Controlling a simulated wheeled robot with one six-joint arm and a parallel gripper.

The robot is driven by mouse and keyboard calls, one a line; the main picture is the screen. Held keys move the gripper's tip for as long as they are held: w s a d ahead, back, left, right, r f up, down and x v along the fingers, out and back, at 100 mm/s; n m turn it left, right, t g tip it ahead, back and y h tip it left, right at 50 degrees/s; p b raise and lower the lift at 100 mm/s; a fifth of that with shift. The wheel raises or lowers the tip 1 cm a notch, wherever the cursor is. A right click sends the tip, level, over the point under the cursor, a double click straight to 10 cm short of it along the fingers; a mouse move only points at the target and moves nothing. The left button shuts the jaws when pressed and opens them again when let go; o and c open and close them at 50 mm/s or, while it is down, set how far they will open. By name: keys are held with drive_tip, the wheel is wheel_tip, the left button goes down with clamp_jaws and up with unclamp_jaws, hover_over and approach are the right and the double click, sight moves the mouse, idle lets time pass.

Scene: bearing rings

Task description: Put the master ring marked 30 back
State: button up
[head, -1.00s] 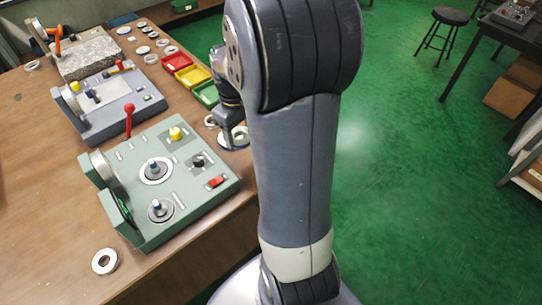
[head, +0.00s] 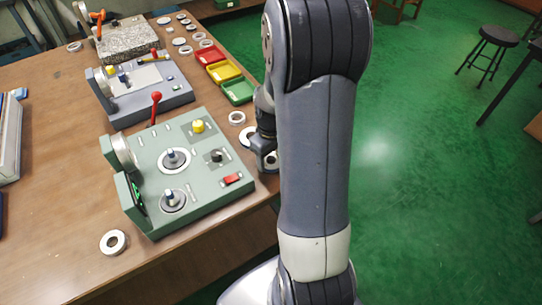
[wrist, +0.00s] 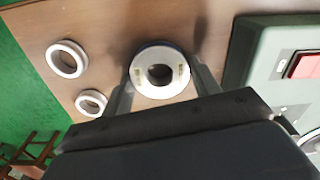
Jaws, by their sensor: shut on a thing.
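My gripper (wrist: 160,85) is shut on a pale metal ring (wrist: 160,70) with a dark centre hole and small yellowish marks on its face. The marks are too small to read. In the head view my gripper (head: 266,155) is at the right edge of the wooden bench, beside the green gauge station (head: 207,200); my arm partly hides it. The station has two posts, one within a white ring (head: 173,160) and one on a grey disc (head: 172,201). Two other rings (wrist: 67,58) (wrist: 91,102) lie on the bench left of the held ring in the wrist view.
A red switch (head: 233,179) and yellow knob (head: 198,126) stand on the green station. Behind are a grey-blue station (head: 150,100), coloured bins (head: 238,91) and several rings. A loose ring (head: 114,242) lies on the bench front.

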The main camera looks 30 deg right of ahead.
drive_tip(key=shift+f, duration=0.15)
drive_tip(key=o, duration=1.4)
wheel_tip(320, 180, up, 12)
drive_tip(key=shift+r+p, duration=0.2)
drive_tip(key=shift+p, duration=0.2)
